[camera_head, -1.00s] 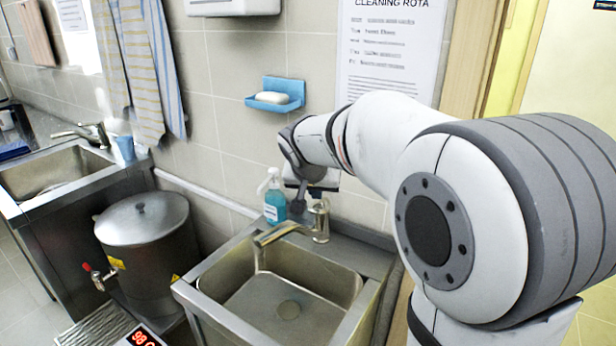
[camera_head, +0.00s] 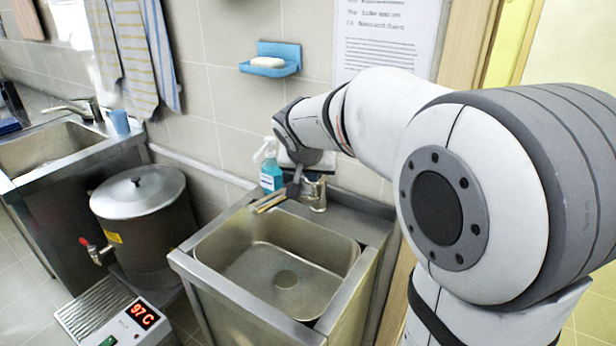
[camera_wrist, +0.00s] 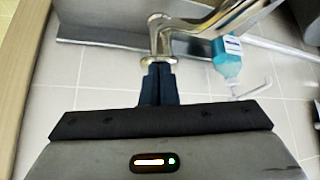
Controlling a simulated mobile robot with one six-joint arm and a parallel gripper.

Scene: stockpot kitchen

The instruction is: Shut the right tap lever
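The right tap (camera_head: 317,195) is a metal mixer at the back edge of the right sink (camera_head: 283,262). Its spout points left over the basin. My gripper (camera_head: 293,191) is at the left side of the tap, in front of part of the spout.
A blue soap bottle (camera_head: 270,172) stands close left of the tap; it also shows in the wrist view (camera_wrist: 228,60). A steel pot (camera_head: 142,225) with a red-handled spigot stands left of the sink. A blue soap dish (camera_head: 271,62) hangs on the wall above.

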